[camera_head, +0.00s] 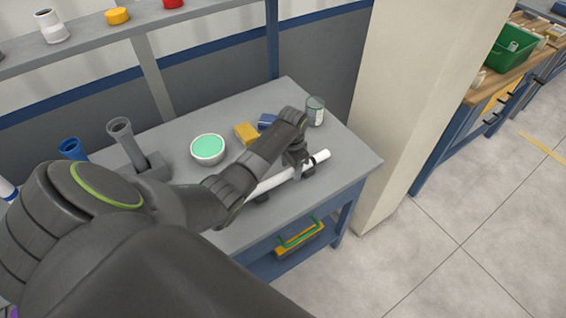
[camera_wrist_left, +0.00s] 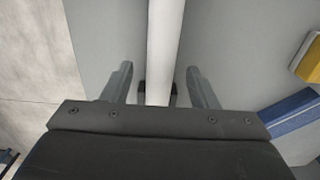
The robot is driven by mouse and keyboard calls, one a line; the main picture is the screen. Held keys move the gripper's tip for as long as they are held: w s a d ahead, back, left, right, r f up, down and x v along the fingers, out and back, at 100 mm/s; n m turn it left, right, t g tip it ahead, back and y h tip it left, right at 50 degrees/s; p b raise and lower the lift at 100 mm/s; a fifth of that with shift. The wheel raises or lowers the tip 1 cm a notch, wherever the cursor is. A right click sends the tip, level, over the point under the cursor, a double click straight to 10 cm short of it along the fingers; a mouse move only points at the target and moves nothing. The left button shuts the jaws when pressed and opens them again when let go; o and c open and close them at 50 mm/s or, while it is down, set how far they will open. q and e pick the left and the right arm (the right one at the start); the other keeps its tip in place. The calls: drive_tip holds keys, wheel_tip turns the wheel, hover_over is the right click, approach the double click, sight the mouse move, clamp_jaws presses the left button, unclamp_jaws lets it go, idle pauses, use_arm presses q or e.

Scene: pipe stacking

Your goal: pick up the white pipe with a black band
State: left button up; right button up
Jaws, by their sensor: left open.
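A white pipe (camera_head: 321,156) lies along the front right of the grey workbench, partly hidden by my left arm. No black band can be made out on its visible parts. My left gripper (camera_head: 298,168) is over the pipe near its right end. In the left wrist view, the white pipe (camera_wrist_left: 165,45) runs between the two spread fingers of the left gripper (camera_wrist_left: 160,70), with a gap on each side. Dark pieces show on both sides of the pipe near the palm; I cannot tell what they are. My right gripper is not in view.
On the workbench (camera_head: 350,170) are a bowl with green contents (camera_head: 208,147), a yellow block (camera_head: 246,133), a blue object (camera_head: 267,121), a grey can (camera_head: 316,110) and a grey pipe (camera_head: 127,143) standing in a holder. A beige pillar (camera_head: 420,90) rises at the right.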

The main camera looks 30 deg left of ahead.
use_arm(q)
drive_tip(key=shift+f, duration=0.75)
drive_tip(key=c, duration=1.1)
